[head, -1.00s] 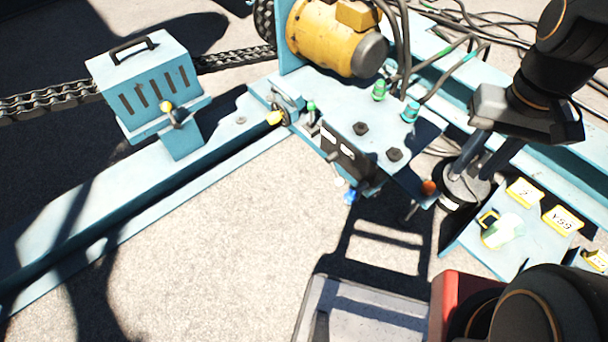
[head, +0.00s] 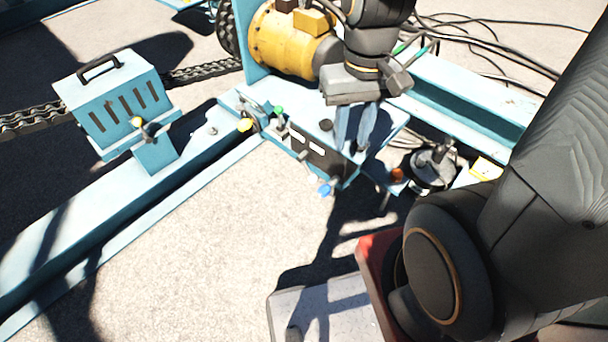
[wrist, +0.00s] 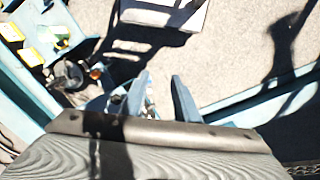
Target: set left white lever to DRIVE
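My gripper (head: 352,138) hangs over the right part of the blue control bench, its two fingers apart and nothing visibly held. In the wrist view the fingers (wrist: 160,94) also stand apart, with small pale fittings beyond the gap. A dark panel (head: 322,161) with white labels faces the front of the bench, just left of and below the fingers. A small pale lever end (head: 303,155) sticks out from it; I cannot tell for sure whether this is the left white lever. A blue-tipped lever (head: 325,188) sits lower right. The lever's setting and the label text are too small to read.
A yellow motor (head: 285,42) is behind. A slotted blue box (head: 118,95) stands left. Concrete floor in front is open.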

